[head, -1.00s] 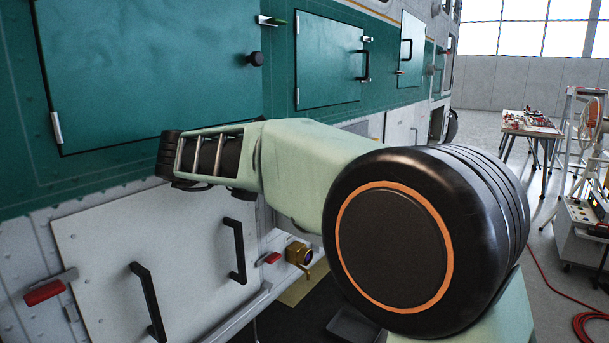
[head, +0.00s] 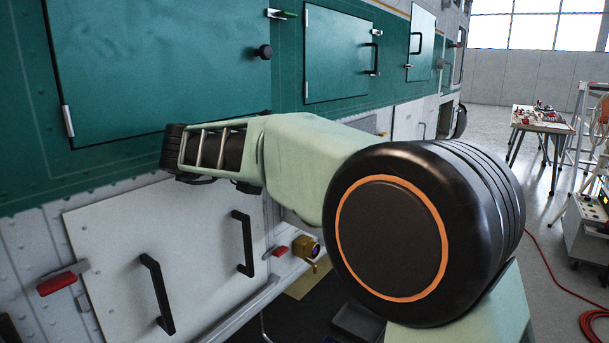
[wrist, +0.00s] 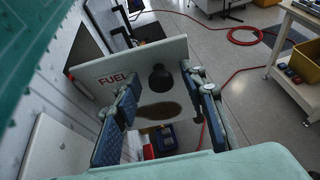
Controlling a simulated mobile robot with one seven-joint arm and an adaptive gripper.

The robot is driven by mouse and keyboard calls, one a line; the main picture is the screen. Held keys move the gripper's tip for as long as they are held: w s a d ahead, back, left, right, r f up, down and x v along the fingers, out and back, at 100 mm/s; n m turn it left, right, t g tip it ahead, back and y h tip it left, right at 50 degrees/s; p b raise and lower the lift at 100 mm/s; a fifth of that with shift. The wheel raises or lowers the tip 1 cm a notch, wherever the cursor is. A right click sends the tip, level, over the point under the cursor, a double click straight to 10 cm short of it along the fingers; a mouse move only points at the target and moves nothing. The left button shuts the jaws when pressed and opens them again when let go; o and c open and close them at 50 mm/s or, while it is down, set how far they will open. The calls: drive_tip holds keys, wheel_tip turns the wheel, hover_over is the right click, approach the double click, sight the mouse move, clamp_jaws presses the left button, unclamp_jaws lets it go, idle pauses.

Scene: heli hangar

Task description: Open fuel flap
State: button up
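The fuel flap (wrist: 112,70), a pale panel with red FUEL lettering, shows in the wrist view. It appears to stand out from the aircraft's side at an angle, with a dark gap behind its upper left edge. A round black knob (wrist: 161,79) is on its face, with a dark patch below it. My gripper (wrist: 160,74) is open and empty. Its two blue-padded fingers are on either side of the knob, clear of it. In the head view my arm hides the flap and my fingers.
The aircraft side has closed green doors (head: 335,60) and a white panel (head: 200,240) with black handles, close by my arm. In the wrist view a red hose (wrist: 245,38) lies on the floor, and a cart (wrist: 300,65) is at the right. The floor between is mostly clear.

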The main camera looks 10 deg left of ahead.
drive_tip(key=v, duration=1.2)
